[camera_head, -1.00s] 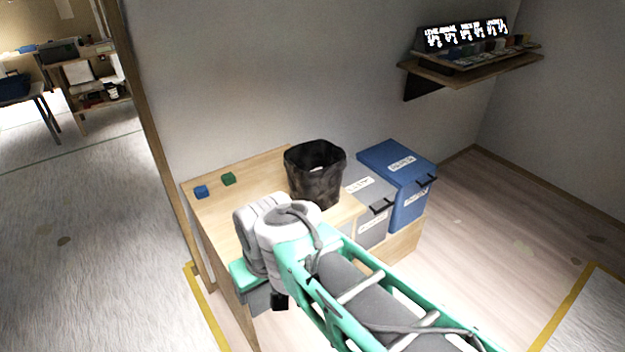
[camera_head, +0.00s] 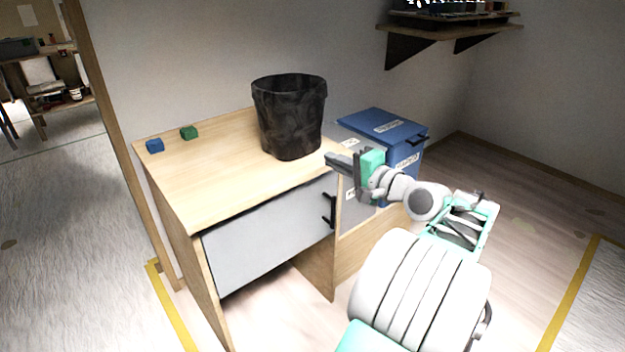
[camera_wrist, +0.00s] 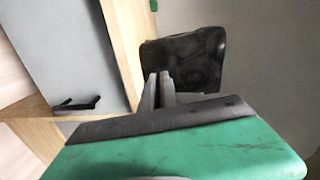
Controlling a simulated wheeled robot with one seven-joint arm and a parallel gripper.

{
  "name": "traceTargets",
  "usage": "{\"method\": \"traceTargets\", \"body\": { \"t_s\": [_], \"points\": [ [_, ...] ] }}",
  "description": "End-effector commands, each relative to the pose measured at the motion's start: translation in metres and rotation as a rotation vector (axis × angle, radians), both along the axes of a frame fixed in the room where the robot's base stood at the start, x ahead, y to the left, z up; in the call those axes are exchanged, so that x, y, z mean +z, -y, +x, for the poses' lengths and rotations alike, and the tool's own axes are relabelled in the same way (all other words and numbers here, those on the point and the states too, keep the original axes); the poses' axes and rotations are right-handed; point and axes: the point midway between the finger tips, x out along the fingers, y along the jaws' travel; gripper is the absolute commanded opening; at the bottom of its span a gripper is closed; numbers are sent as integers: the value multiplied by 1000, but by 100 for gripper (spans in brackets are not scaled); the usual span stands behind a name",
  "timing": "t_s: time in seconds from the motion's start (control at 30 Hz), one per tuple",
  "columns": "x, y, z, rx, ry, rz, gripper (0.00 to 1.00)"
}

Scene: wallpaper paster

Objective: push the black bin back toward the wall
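The black bin (camera_head: 289,115) stands upright on the wooden desk top (camera_head: 215,185), near its right end and close to the back wall. In the wrist view the bin (camera_wrist: 195,55) lies just beyond the fingertips. My gripper (camera_head: 330,158) is at the front right of the bin, low beside its base, with fingers pointing left. Its two fingers (camera_wrist: 158,85) are together with nothing between them. I cannot tell whether the fingertips touch the bin.
A blue cube (camera_head: 155,146) and a green cube (camera_head: 189,132) sit at the desk's back left. A grey lidded bin (camera_head: 358,190) and a blue lidded bin (camera_head: 392,130) stand right of the desk. A wall shelf (camera_head: 450,27) hangs above. The desk's front left is clear.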

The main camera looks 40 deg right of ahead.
Motion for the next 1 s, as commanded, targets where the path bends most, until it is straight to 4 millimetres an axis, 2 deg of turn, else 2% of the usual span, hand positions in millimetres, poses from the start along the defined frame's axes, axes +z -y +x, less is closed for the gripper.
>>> {"method": "traceTargets", "body": {
  "t_s": [0.03, 0.17, 0.43, 0.7, 0.77, 1.0],
  "points": [
    [-12, 15, -15, -26, 44, 37, 0],
    [0, 26, -28, -41, 99, 87, 0],
    [14, 28, -17, -36, 101, 95, 0],
    [11, 24, -3, -37, 94, 94, 0],
    [-2, 22, 12, -33, 94, 84, 0],
    [-2, 21, 65, -32, 94, 82, 0]
  ]
}}
